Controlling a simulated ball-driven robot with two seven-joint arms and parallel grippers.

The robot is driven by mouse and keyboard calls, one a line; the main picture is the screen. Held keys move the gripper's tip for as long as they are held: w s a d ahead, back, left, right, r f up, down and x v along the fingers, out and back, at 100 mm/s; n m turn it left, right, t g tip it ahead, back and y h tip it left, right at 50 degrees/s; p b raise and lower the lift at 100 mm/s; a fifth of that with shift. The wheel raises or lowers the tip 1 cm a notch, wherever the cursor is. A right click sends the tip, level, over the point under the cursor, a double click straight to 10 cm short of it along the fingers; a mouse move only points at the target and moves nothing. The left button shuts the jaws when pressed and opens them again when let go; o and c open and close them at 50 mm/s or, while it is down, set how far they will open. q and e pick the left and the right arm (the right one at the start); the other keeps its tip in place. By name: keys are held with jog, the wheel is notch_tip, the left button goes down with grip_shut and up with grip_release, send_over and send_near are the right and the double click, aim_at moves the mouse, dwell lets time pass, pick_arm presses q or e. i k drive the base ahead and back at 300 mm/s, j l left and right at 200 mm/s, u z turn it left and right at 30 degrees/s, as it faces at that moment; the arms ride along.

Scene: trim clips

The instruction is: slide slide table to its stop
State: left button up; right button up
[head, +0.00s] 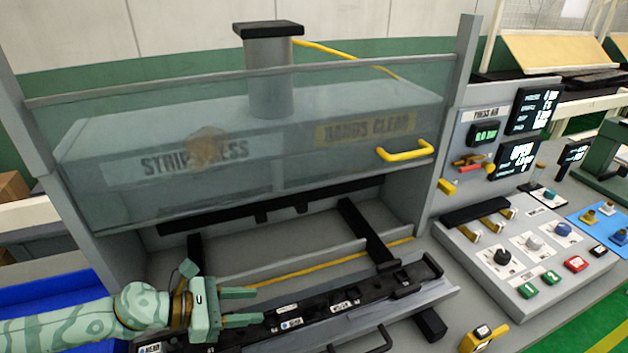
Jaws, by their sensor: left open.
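The slide table (425,299) is a long grey tray in front of the press opening. It carries a black fixture strip (345,303) with small white labels. A black bar handle (372,343) shows at its front edge, cut off by the bottom of the view. A black rail (368,232) runs back from the table into the press. My left gripper (257,306) is open and empty, over the left part of the table with its fingers pointing right. I cannot tell whether it touches the strip. My right gripper is not in view.
A clear guard (250,170) with a yellow handle (405,151) covers the upper press front; the space below it is open. A control box (530,245) with knobs and buttons stands at right. A blue bin (55,292) is at left, behind my arm.

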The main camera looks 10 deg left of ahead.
aim_at(410, 300)
jog(key=k, duration=1.5)
